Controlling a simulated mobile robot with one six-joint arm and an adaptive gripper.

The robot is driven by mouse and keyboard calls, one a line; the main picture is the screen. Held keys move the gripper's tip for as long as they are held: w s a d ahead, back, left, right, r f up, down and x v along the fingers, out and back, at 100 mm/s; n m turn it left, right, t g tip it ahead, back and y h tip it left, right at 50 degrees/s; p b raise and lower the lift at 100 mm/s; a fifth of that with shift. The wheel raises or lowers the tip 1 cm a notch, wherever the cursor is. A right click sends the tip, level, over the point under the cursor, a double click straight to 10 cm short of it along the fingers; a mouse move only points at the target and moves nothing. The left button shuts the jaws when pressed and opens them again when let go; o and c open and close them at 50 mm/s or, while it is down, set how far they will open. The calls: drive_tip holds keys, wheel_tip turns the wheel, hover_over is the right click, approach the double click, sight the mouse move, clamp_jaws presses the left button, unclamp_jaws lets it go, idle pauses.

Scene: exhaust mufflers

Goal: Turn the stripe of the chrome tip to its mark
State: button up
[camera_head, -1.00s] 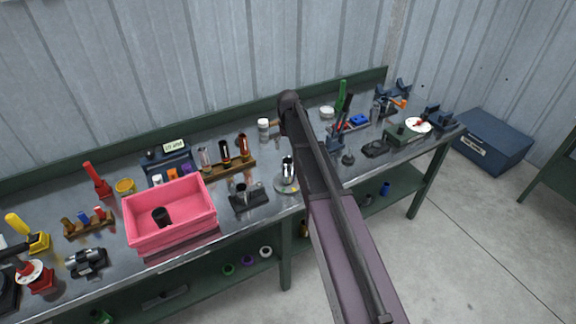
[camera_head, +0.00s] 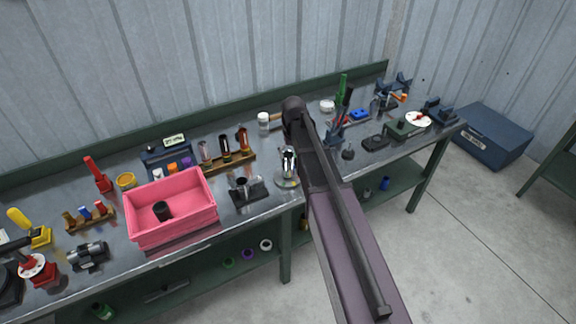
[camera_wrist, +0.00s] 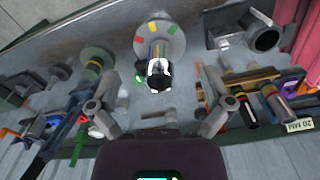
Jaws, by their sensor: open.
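The chrome tip (camera_head: 289,160) stands upright on a round grey base (camera_head: 287,182) near the bench's front edge, just left of my arm. In the wrist view the chrome tip (camera_wrist: 159,76) is shiny, with a dark opening at its end. Its base (camera_wrist: 177,47) carries red, yellow and green marks. I cannot make out for sure which line on the tip is its stripe. My gripper (camera_wrist: 166,98) is open and empty, its two fingers apart on either side below the tip in the picture. In the head view my arm hides the gripper.
A pink bin (camera_head: 171,235) with a dark cylinder stands to the left. A dark block holding a tube (camera_head: 244,190) is close left of the tip. A wooden rack of tubes (camera_head: 228,164) lies behind. Tools and small fixtures crowd the bench to the right.

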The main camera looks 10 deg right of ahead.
drive_tip(key=s+f+b, duration=0.2)
drive_tip(key=s, duration=0.8)
drive_tip(key=s+f+b, duration=0.2)
drive_tip(key=s, duration=0.8)
drive_tip(key=shift+s+f+m, duration=0.2)
drive_tip(key=shift+f+m, duration=0.1)
drive_tip(key=shift+m, duration=0.1)
idle(1.7)
